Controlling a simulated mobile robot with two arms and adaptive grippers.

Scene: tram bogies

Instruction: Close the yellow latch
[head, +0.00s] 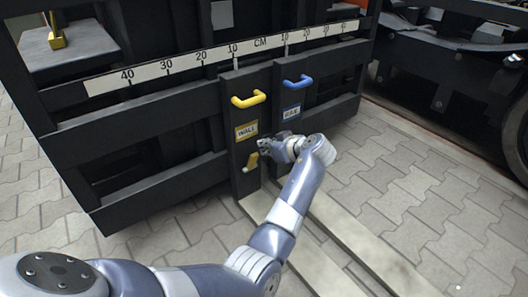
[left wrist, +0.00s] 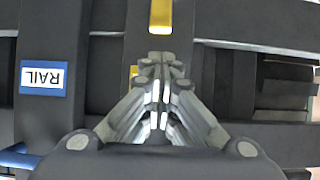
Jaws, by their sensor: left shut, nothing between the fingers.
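The yellow latch (head: 251,161) is a small tilted lever low on a dark upright post, under a yellow label (head: 246,131). My left gripper (head: 265,146) is shut and empty, just right of and slightly above the latch in the head view. I cannot tell whether it touches the latch. In the left wrist view the shut fingers (left wrist: 160,62) point at a yellow piece (left wrist: 160,15) at the top edge, which looks like the latch. A smaller bit of yellow shows beside the fingertips, partly hidden. My right gripper is not in view.
A yellow handle (head: 248,100) and a blue handle (head: 297,82) stand out above. A blue-edged RAIL label (head: 291,113) is right of the latch post. A white centimetre scale (head: 205,55) crosses the dark frame. Paving (head: 420,190) lies open at right.

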